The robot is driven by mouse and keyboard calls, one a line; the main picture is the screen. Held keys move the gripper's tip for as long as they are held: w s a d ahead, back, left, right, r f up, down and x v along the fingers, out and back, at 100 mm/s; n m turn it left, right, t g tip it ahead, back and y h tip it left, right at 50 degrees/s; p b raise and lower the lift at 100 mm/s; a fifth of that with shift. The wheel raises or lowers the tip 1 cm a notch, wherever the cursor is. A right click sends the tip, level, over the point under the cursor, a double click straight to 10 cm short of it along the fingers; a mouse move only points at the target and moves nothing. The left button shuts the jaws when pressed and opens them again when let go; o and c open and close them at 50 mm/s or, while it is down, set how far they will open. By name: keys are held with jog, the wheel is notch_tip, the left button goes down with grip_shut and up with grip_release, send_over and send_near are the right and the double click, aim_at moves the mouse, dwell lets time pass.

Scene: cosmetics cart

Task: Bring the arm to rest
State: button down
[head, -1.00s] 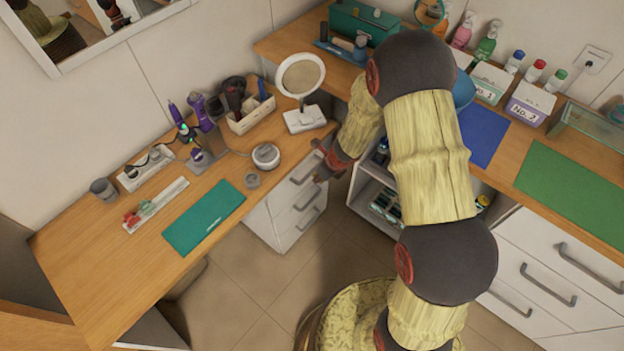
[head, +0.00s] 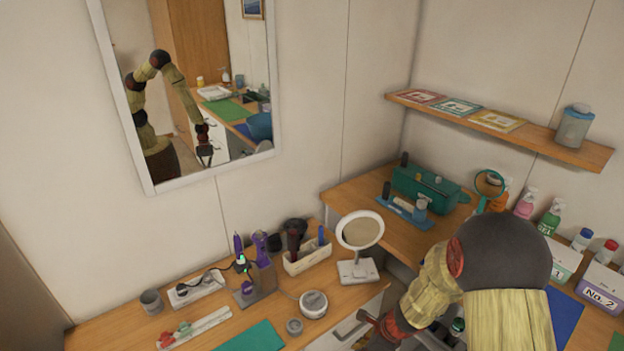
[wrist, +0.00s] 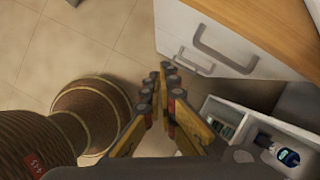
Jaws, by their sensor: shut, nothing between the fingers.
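My gripper (wrist: 165,76) is shut and empty in the wrist view, its two fingers together above the tiled floor beside a white drawer unit (wrist: 193,38). In the head view my arm enters from the lower right and bends down toward the gap between the two counters. My gripper (head: 368,320) is small there, close to the front of the left counter, and its fingers are hard to make out. The wall mirror (head: 200,90) reflects my arm, bent, with the gripper hanging down.
The left counter (head: 110,335) holds a round mirror (head: 360,232), styling tools and a green mat (head: 252,338). The right counter (head: 345,198) holds a teal box (head: 428,188) and bottles. In the wrist view an open shelf (wrist: 215,108) with a bottle (wrist: 285,155) is close right of the fingers.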

jog(key=s+d+r+n+t+h, duration=0.1)
jog(key=s+r+n, duration=0.6)
jog(key=r, duration=0.5)
jog(key=s+d+r+n+t+h, duration=0.1)
jog(key=s+d+r+n, duration=0.1)
jog(key=s+r+n, duration=0.5)
jog(key=s+d+r+n+t+h, duration=0.1)
jog(key=s+r+n, duration=0.6)
jog(key=r, duration=1.2)
jog(key=shift+s+d+n+h, duration=0.15)
jog(key=shift+s+n+h, duration=0.2)
jog(key=shift+n, duration=0.55)
jog(key=shift+w, duration=0.1)
